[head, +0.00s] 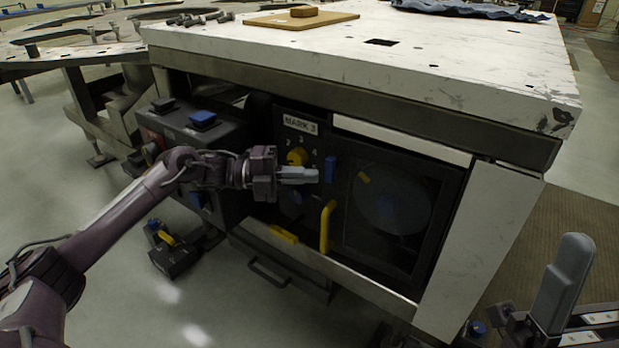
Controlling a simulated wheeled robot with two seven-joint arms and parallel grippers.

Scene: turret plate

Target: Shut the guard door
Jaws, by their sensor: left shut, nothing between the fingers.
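The guard door appears to be the dark panel (345,245) with a round window (391,198) under the white table. A yellow upright handle (327,226) stands at its left part. I cannot tell from this view whether the door is fully shut. My left gripper (312,175) is shut and empty. In the picture it is just above and left of the yellow handle, in front of the panel marked "MARK 3" (300,124). It partly hides the panel's yellow knob (297,156) and blue part (330,169). I cannot tell whether it touches anything.
The white table top (450,60) overhangs the cabinet, above my left gripper. A dark box with a blue button (202,119) stands left of the panel, behind my arm. A drawer with a handle (268,272) is below. Open floor (130,290) lies at the front left.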

